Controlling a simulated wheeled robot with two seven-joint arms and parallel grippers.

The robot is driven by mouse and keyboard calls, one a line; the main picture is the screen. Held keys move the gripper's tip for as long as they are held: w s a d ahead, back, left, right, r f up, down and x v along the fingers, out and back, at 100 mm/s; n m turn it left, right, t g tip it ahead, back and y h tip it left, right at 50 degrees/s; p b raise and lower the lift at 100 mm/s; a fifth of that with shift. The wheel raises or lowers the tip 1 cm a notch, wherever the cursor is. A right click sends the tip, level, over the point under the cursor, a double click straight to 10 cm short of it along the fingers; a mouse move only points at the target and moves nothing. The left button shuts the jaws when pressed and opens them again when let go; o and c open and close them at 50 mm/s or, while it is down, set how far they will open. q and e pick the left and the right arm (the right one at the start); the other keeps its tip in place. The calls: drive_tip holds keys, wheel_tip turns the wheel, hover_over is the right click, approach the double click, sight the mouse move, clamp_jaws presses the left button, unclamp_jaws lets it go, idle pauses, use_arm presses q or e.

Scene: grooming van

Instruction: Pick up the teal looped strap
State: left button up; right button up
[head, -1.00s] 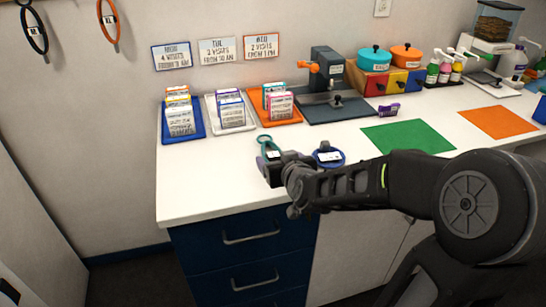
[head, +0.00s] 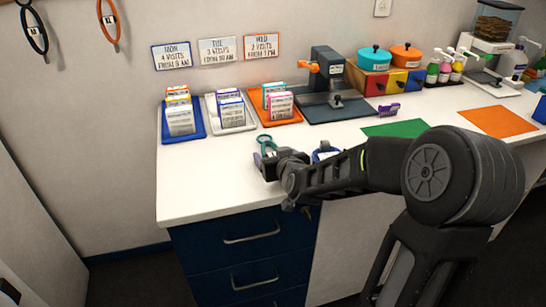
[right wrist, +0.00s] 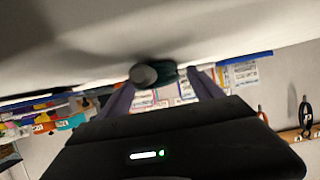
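The teal looped strap (head: 266,141) lies on the white counter near its front left part. Its loop shows just beyond my right gripper (head: 262,158), which hides the rest of it. In the right wrist view, the two fingers of my right gripper (right wrist: 163,88) stand apart. A dark teal piece of the strap (right wrist: 169,73) shows between and beyond the fingertips, beside a grey rounded shape. I cannot tell whether a finger touches the strap. My left gripper is not in view.
A blue looped strap (head: 318,155) lies just right, partly hidden by my right arm. Blue (head: 202,128), white and orange card trays stand behind, with a dark press (head: 325,75) beside them. The white counter (head: 205,185) is clear at left.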

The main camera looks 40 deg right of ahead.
drive_tip(key=c, duration=1.4)
drive_tip(key=shift+c, duration=0.2)
drive_tip(key=shift+r, duration=0.15)
wheel_tip(320, 180, up, 10)
drive_tip(key=p, duration=0.3)
